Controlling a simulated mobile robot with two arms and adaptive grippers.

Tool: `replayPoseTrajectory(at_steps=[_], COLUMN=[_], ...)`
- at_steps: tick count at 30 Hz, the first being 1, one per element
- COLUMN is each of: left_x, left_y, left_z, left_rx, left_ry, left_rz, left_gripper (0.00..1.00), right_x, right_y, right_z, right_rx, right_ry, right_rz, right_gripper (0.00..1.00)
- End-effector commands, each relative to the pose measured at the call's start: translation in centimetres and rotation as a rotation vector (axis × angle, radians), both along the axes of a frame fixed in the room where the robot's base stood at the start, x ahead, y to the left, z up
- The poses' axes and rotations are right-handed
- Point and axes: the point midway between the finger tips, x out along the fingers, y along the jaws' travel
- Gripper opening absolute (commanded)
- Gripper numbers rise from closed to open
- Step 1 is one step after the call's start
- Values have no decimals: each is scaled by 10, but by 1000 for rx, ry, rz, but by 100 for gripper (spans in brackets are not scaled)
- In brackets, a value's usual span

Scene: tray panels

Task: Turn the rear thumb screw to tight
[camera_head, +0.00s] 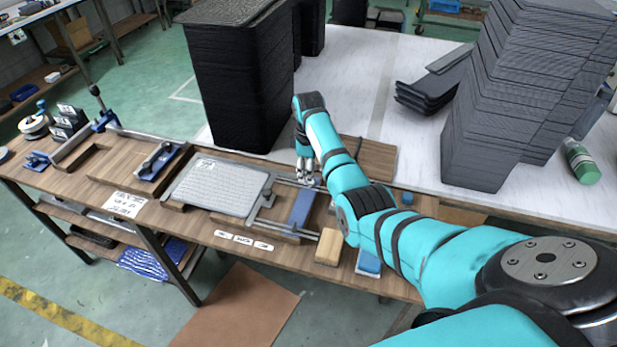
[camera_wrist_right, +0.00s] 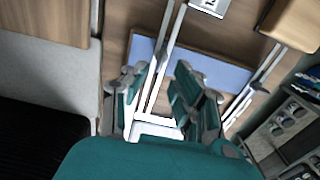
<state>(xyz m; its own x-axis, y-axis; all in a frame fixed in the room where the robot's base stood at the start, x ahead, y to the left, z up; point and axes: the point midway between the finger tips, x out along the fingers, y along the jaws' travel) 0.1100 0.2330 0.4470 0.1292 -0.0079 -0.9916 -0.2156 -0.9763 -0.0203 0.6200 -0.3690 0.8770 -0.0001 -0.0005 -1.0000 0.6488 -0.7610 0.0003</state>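My right gripper (camera_head: 308,172) points down over the back of the metal-rail fixture (camera_head: 283,228). In the right wrist view its fingers (camera_wrist_right: 163,80) are apart, with thin metal rails (camera_wrist_right: 163,55) and a pale metal piece (camera_wrist_right: 158,128) showing between them. I cannot tell whether the fingers touch anything. I cannot make out the rear thumb screw; the gripper covers that part of the fixture in the head view. A blue bar (camera_head: 301,208) lies in the fixture, and its blue surface (camera_wrist_right: 225,72) shows beyond the fingers. My left gripper is not in view.
A grey textured panel (camera_head: 218,187) lies left of the fixture on the wooden bench. A wooden block (camera_head: 329,247) stands at the front right. A tall black tray stack (camera_head: 240,85) rises behind, and another stack (camera_head: 525,100) stands at the right on a white table.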

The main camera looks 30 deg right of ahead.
Motion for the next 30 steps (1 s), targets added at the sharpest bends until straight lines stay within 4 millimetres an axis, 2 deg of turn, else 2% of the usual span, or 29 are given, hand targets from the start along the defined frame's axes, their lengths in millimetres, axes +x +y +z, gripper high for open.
replayPoseTrajectory(at_steps=[3, 6, 12, 17, 24, 30], left_x=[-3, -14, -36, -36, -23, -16], left_y=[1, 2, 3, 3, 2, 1], left_z=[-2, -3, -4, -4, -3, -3], left_rx=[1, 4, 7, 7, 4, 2], left_ry=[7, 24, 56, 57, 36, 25], left_rz=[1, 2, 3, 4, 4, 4], left_gripper=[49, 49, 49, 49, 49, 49], right_x=[0, 0, 0, 0, 0, 0], right_y=[0, 1, 1, 1, 1, 0], right_z=[-18, -26, -31, -31, -31, -30], right_rx=[2, 1, 1, 1, 1, 1], right_ry=[1, 0, -1, -1, -1, -1], right_rz=[0, 0, 0, 0, 0, 0], right_gripper=[28, 28, 28, 28, 0, 0])
